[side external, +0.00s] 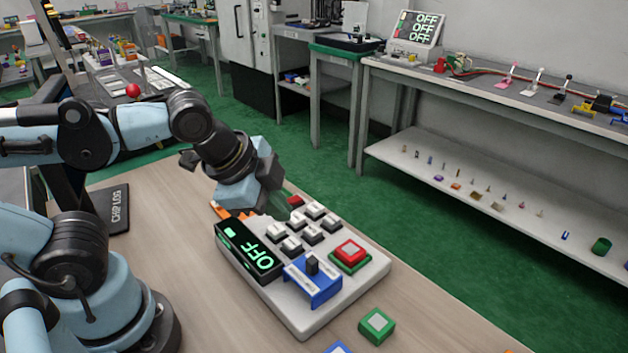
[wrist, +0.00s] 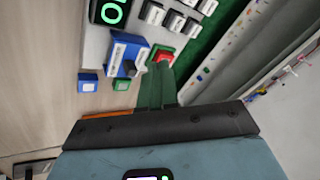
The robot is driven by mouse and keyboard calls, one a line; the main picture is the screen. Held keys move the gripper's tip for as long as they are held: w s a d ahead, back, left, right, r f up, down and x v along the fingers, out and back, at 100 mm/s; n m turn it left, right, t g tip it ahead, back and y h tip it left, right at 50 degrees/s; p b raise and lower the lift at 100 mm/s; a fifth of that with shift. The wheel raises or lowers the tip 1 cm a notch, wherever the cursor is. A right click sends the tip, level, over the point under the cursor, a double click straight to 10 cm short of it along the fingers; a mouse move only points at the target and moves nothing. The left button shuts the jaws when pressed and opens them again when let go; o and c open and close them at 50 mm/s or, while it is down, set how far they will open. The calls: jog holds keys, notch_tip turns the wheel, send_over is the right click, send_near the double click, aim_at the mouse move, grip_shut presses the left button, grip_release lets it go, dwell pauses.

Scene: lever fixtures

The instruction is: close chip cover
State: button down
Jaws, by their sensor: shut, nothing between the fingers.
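I cannot tell which part is the chip cover. My gripper (side external: 280,208), with greenish fingers, is shut and empty over the console's far side, near a small red part (side external: 295,201). In the wrist view, its fingers (wrist: 158,78) point towards the button (wrist: 162,57). My gripper hides part of the console's far edge.
A loose green cube (side external: 377,325) and a blue cube (side external: 338,348) lie in front of the console. An orange piece (side external: 220,210) is at its far left. The green floor lies beyond.

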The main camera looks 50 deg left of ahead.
aim_at(309, 268)
jog(key=s+d+r+m+g, duration=0.1)
jog(key=s+d+r+m, duration=0.3)
jog(key=m, duration=0.9)
jog(key=s+d+m, duration=0.2)
jog(key=s+m, duration=0.3)
jog(key=m, duration=0.7)
jog(key=shift+y, duration=0.3)
jog(key=shift+w+d+f, duration=0.1)
jog(key=shift+w+f, duration=1.15)
jog(key=shift+f, duration=0.3)
jog(key=shift+w+a+f, duration=0.1)
jog(key=shift+w+f, duration=1.15)
jog(key=shift+f, duration=0.3)
jog(key=shift+w+d+f, duration=0.1)
jog(key=shift+w+f, duration=1.15)
jog(key=shift+f, duration=0.3)
jog(key=shift+w, duration=0.45)
jog(key=w, duration=0.8)
jog(key=shift+w, duration=0.4)
jog(key=shift+s, duration=0.1)
